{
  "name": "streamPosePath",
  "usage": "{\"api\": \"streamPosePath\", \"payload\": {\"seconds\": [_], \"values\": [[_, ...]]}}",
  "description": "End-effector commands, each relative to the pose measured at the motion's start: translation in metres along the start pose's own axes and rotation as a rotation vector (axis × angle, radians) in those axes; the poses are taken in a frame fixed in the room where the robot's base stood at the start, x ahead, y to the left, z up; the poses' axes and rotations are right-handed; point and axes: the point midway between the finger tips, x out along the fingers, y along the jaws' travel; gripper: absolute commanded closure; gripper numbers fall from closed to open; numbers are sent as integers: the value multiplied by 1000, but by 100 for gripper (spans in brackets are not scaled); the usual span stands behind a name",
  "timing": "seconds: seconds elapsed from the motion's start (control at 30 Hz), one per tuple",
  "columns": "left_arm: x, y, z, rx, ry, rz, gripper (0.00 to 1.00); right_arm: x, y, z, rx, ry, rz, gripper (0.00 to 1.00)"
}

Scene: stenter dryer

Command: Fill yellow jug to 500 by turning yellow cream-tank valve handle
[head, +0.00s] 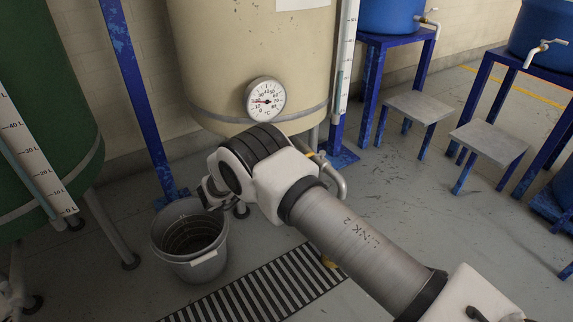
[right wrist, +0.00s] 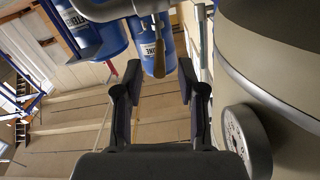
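The cream tank (head: 225,55) stands at the top middle of the head view, with a bent metal outlet pipe (head: 340,183) below it. A bit of yellow (head: 316,157) shows on that pipe beside my right wrist. In the right wrist view, a yellow-brown lever handle (right wrist: 159,45) hangs from a pipe, ahead of and between my fingertips. My right gripper (right wrist: 159,66) is open and empty; no contact with the handle shows. In the head view it is largely hidden behind its wrist. A small yellow patch (head: 328,262) shows below my right arm; I cannot tell whether it is the jug.
A grey bucket (head: 190,267) stands on the floor below the tank, beside a striped floor grate (head: 250,292). A round dial gauge (head: 266,100) is on the tank front. A green tank (head: 35,90) stands at left. Blue stands and grey stools (head: 490,137) are at right.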

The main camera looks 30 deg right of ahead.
Motion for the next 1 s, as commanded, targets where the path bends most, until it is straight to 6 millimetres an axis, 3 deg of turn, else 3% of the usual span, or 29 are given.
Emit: {"api": "streamPosePath", "payload": {"seconds": [0.7, 1.0], "values": [[-9, 0, 0, 0, 0, 0, 68, 60, 1, 0, -1, 1, 1, 60], [-9, 0, 0, 0, 0, 0, 68, 66, 0, 0, -1, 0, 0, 60]]}}
